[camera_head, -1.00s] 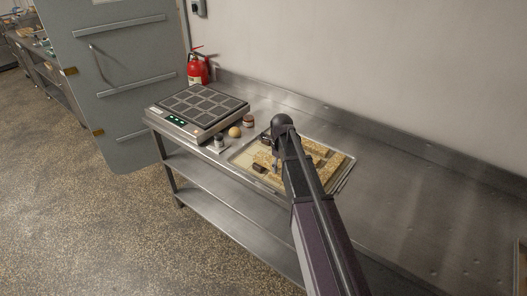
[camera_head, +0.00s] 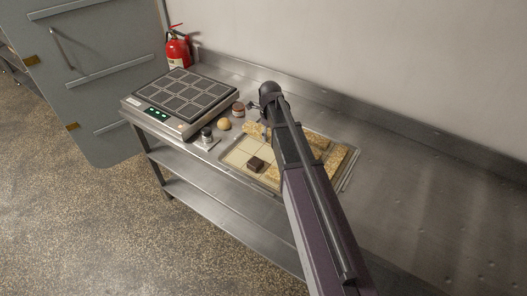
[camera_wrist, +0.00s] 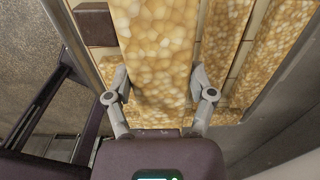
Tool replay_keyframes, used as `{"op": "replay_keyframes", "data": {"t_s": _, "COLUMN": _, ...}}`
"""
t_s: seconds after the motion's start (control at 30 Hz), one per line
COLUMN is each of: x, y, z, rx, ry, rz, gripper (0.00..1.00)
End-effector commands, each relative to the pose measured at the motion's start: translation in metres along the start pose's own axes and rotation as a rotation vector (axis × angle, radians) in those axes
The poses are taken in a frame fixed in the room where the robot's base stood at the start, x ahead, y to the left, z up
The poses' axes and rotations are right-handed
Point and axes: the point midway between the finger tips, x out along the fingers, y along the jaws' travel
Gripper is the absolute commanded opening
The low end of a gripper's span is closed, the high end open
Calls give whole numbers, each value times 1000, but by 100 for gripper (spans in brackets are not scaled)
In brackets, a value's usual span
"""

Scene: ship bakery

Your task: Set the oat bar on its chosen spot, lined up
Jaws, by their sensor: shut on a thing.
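My gripper (camera_head: 266,132) is shut on an oat bar (camera_head: 252,130), which sticks out left of it in the head view. In the wrist view, the oat bar (camera_wrist: 155,50) is a long golden grainy slab between the two fingers (camera_wrist: 160,88). The held bar appears to be above the far left part of the shallow tray (camera_head: 233,160). Other oat bars (camera_head: 336,160) lie on the tray's right side, partly hidden by my arm. Which spot is the chosen one cannot be told from these views.
A dark brown block (camera_head: 256,164) lies in the tray. A device with a grid of dark square pads (camera_head: 185,92) stands at the left of the steel bench (camera_head: 420,190). A round bun (camera_head: 224,124), small jars (camera_head: 206,134) and a fire extinguisher (camera_head: 178,48) are nearby. The bench's right is clear.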

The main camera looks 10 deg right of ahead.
Motion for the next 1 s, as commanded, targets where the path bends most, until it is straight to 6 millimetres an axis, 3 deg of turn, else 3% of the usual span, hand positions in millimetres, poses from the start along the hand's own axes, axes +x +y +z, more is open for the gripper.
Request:
{"op": "replay_keyframes", "data": {"t_s": 0.57, "x": 0, "y": 6, "z": 6, "rx": -31, "ry": 0, "rz": 0, "gripper": 12}}
{"op": "replay_keyframes", "data": {"t_s": 1.0, "x": 6, "y": 23, "z": 12, "rx": -353, "ry": 0, "rz": 0, "gripper": 12}}
